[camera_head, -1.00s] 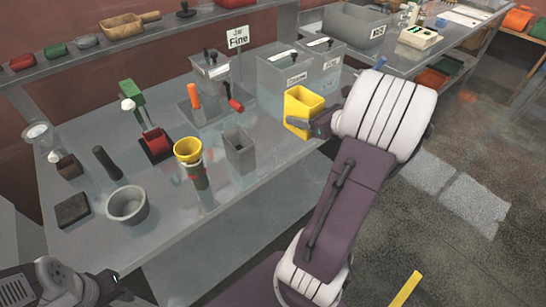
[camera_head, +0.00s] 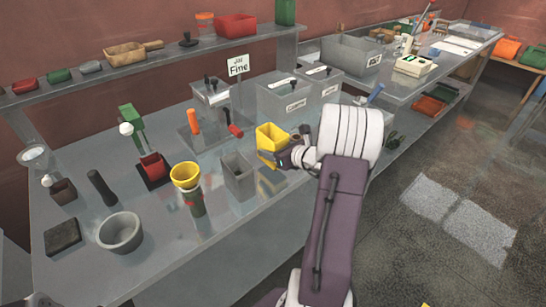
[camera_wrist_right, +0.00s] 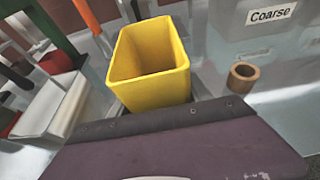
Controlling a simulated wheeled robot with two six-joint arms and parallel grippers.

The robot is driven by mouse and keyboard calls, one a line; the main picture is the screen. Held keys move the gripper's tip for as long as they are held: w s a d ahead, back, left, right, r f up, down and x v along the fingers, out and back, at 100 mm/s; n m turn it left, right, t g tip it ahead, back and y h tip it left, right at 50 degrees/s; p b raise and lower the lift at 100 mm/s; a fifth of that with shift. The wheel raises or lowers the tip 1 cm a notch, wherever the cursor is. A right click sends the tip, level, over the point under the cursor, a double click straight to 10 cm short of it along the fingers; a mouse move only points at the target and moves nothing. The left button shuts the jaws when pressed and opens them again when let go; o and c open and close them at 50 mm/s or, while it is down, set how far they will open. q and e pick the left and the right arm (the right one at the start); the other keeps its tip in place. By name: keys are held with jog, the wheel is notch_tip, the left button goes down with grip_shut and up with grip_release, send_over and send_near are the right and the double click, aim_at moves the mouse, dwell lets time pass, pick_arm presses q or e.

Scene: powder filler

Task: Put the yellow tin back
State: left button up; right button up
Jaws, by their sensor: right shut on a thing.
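The yellow tin (camera_head: 272,137) is an open square box, upright, in front of the bin labelled Coarse. My right gripper (camera_head: 284,157) is shut on it from the near right side and appears to hold it just above the bench, where a yellow reflection shows below. The wrist view shows the tin (camera_wrist_right: 150,75) from above, open and apparently empty; the fingers are hidden there behind the purple wrist cover.
A grey square tin (camera_head: 238,180) stands just left of the yellow tin. A yellow funnel (camera_head: 186,175) sits on a vessel further left. The Coarse bin (camera_head: 284,97) and other grey bins stand behind. A wooden cylinder (camera_wrist_right: 243,76) shows in the wrist view.

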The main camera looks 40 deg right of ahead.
notch_tip(320, 180, down, 3)
jog(key=shift+w+f, duration=0.1)
jog(key=shift+f+b, duration=0.2)
jog(key=shift+b, duration=0.2)
jog(key=o, duration=1.5)
jog(key=shift+o, duration=0.2)
jog(key=shift+r, duration=0.1)
